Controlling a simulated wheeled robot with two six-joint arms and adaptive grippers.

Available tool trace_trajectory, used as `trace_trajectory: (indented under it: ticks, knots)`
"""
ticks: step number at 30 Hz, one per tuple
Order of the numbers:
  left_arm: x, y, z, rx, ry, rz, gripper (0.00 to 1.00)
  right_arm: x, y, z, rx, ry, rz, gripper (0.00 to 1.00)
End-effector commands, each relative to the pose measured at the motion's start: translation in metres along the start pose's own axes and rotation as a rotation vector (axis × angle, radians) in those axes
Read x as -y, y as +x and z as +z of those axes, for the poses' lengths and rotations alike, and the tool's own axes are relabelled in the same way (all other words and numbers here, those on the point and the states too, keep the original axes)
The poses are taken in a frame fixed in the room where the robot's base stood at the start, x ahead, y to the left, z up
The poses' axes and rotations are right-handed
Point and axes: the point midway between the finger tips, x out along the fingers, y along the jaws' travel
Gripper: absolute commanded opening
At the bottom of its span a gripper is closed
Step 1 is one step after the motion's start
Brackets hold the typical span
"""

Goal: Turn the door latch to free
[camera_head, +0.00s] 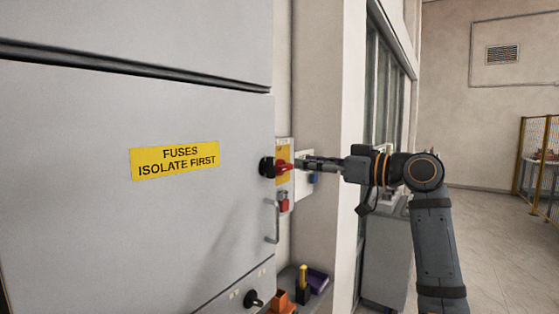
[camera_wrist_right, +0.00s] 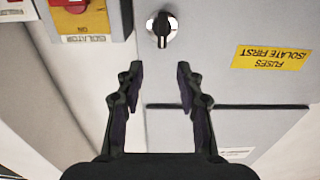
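The door latch (camera_head: 266,167) is a black round knob near the right edge of the grey cabinet door (camera_head: 120,220). In the right wrist view the latch (camera_wrist_right: 162,30) has a raised grip bar standing nearly upright and a pale mark at its rim. My right gripper (camera_head: 306,163) points left towards the latch from the right. In its wrist view the two fingers (camera_wrist_right: 160,75) are apart with nothing between them, and the latch lies beyond the tips, roughly in line with the gap. My left gripper is not in view.
A yellow isolator plate (camera_wrist_right: 85,22) with a red handle (camera_head: 284,168) is beside the latch. A red padlock (camera_head: 284,198) hangs below it. A door handle (camera_head: 276,222) and a lower knob (camera_head: 253,298) project from the cabinet. Bins (camera_head: 317,279) stand low down.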

Motion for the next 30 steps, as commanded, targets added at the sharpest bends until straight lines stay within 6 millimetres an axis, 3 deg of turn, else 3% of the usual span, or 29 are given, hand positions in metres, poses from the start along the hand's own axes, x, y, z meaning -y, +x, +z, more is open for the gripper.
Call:
trace_trajectory:
  ticks: [9, 15, 25, 30]
  knots:
    - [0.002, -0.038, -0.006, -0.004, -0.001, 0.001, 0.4, 0.001, 0.066, -0.006, 0.001, 0.006, -0.003, 0.37]
    - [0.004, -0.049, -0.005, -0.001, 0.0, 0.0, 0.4, 0.0, 0.092, -0.002, 0.0, 0.004, 0.0, 0.37]
    - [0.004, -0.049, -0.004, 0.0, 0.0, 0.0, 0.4, -0.001, 0.097, 0.001, 0.0, 0.002, 0.002, 0.37]
    - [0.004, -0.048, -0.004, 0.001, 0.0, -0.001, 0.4, -0.001, 0.097, 0.0, 0.0, 0.002, 0.002, 0.15]
